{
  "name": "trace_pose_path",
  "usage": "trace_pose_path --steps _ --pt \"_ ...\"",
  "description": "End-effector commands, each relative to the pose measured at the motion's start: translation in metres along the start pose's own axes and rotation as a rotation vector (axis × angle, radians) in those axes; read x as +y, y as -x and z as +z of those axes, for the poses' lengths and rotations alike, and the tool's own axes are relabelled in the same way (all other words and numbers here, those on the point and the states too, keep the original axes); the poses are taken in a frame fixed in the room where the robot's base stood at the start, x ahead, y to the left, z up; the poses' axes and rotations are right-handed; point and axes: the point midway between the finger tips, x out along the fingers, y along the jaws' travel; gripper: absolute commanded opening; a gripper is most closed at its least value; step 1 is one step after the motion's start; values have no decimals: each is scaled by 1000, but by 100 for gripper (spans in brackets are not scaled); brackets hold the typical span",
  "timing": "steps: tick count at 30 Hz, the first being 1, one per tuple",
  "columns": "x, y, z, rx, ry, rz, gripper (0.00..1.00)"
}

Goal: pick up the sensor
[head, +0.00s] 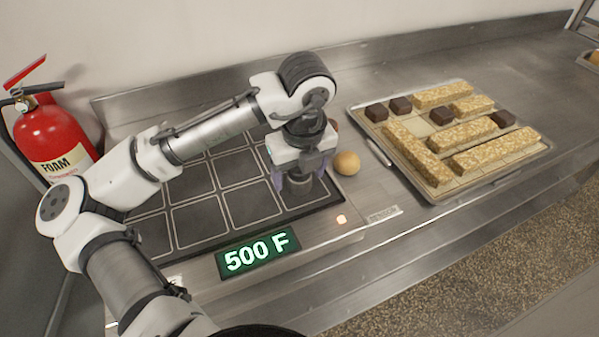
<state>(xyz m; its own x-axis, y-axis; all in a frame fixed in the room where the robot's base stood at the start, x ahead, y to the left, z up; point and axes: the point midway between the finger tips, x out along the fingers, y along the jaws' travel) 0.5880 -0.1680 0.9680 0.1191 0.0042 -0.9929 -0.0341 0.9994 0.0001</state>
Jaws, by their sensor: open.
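My gripper (297,184) points down over the right end of the black griddle. It is open, and a dark, blunt shape shows around its fingertips; I cannot tell whether this is the fingers or a thing between them. No thing is clearly recognisable as the sensor. A slim metallic rod (379,153) lies on the steel counter between the griddle and the tray, to the right of my gripper and apart from it; I cannot tell whether it is the sensor. A small label plate (383,214) is on the counter front, its text too small to read surely.
A round tan bun (347,163) sits just right of my gripper. A tray (437,195) of oat bars and dark brown squares stands to the right. A lit "500 F" display (257,253) is in front of the griddle (250,204). A red foam extinguisher (53,140) stands left.

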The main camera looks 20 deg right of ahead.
Motion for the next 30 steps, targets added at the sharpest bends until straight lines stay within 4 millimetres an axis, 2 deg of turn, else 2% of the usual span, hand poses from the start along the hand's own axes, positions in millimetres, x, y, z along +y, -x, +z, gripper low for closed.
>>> trace_pose_path --steps 7,18,21,30 --pt "0 -2 0 -1 0 0 68" --pt "0 -2 0 -1 0 0 20" --pt "0 -1 0 -2 0 -1 10" --pt "0 3 1 -2 0 0 10"
